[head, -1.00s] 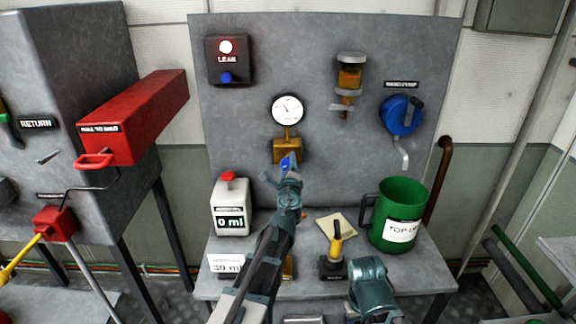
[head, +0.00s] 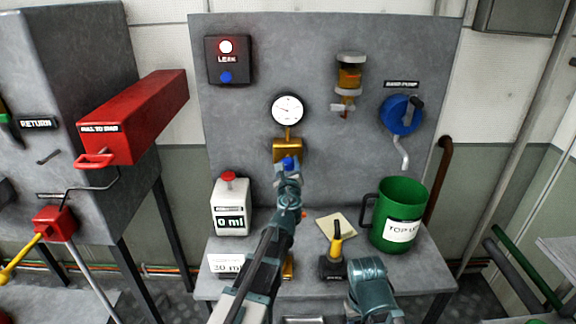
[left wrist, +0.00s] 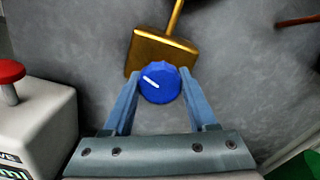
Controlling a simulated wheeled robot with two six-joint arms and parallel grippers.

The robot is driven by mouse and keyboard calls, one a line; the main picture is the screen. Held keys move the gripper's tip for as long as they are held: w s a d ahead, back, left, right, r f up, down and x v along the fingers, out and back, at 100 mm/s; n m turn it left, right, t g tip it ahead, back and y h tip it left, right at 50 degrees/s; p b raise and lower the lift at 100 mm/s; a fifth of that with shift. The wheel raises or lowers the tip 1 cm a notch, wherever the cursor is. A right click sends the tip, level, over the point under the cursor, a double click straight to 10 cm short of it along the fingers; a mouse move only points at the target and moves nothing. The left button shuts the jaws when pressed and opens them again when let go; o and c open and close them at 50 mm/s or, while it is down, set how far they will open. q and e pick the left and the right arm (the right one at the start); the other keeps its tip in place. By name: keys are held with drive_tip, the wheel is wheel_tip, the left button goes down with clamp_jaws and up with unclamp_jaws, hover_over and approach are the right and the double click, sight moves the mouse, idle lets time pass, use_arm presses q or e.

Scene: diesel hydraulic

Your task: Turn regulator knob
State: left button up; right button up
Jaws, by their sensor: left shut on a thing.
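The blue regulator knob (head: 289,163) sits on the front of a brass block (head: 288,147), under a round white gauge (head: 287,110). In the left wrist view the knob (left wrist: 160,82) shows a white pointer line slanting up to the left. My left gripper (head: 288,172) reaches up to the knob, and in the left wrist view its two fingers (left wrist: 160,90) close on the knob's two sides. My right arm (head: 370,285) shows at the bottom, but its fingers cannot be made out.

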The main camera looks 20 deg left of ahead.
use_arm(q)
drive_tip(key=shift+s, duration=0.1)
idle(0.4)
drive_tip(key=o, duration=1.4)
drive_tip(key=shift+c, duration=0.2)
